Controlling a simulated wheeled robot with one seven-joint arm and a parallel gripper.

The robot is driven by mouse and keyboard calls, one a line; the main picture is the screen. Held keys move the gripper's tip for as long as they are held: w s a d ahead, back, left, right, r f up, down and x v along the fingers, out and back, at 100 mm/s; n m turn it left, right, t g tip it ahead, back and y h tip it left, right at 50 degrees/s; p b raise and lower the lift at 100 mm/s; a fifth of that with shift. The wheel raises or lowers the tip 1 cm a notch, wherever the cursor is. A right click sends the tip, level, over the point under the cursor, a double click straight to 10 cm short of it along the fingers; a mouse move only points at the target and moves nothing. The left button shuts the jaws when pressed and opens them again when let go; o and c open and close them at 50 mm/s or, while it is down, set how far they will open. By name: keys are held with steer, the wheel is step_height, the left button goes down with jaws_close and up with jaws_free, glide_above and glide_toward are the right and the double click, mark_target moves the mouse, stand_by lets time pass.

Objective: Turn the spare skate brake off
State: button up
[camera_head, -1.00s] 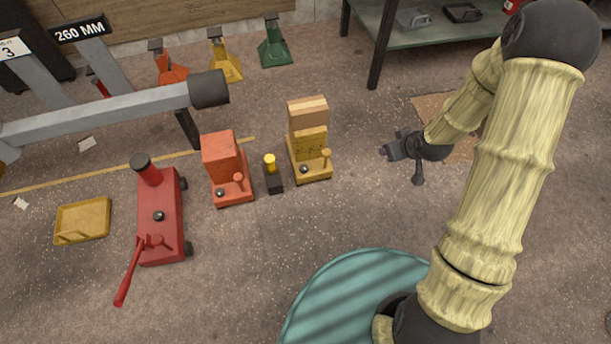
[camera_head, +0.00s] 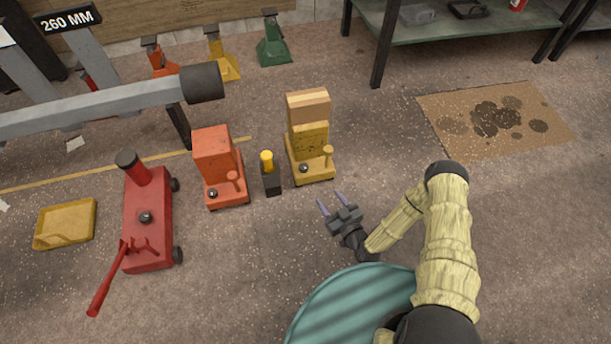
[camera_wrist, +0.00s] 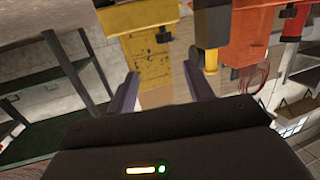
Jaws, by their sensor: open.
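A yellow skate (camera_head: 312,168) stands on the floor with wood blocks (camera_head: 308,106) stacked on its upright. A yellow peg-like lever (camera_head: 328,152) and a black knob (camera_head: 304,168) are on its base. An orange skate (camera_head: 226,190) stands to its left, with an orange lever (camera_head: 233,178) and a dark knob (camera_head: 213,194). I cannot tell which is the spare one, nor read either brake's state. My gripper (camera_head: 331,200) is open and empty, just in front of the yellow skate and apart from it. The wrist view shows the yellow skate (camera_wrist: 150,55) beyond the fingers.
A small black post with a yellow top (camera_head: 267,162) stands between the skates. A red jack (camera_head: 150,225) and yellow tray (camera_head: 66,222) are left. A steel beam (camera_head: 100,107) crosses behind. Stained cardboard (camera_head: 450,110) lies right; floor around it is clear.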

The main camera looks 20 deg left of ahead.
mark_target(306, 172)
steer(key=s+f+t, duration=0.1)
steer(key=s+f+m+t, duration=0.1)
steer(key=s, duration=0.1)
steer(key=shift+s+a+f+b, duration=0.1)
steer(key=shift+a+f+b, duration=0.05)
steer(key=shift+f+b, duration=0.2)
steer(key=b+x, duration=0.5)
steer(key=x, duration=0.3)
steer(key=b+x, duration=0.4)
steer(key=x, duration=0.4)
steer(key=shift+w+a+f+b, duration=0.2)
steer(key=shift+w+b, duration=0.1)
steer(key=shift+b, duration=0.1)
steer(key=shift+w+a+r, duration=0.1)
steer(key=shift+w+a, duration=0.15)
steer(key=shift+a, duration=0.05)
steer(key=shift+c, duration=0.4)
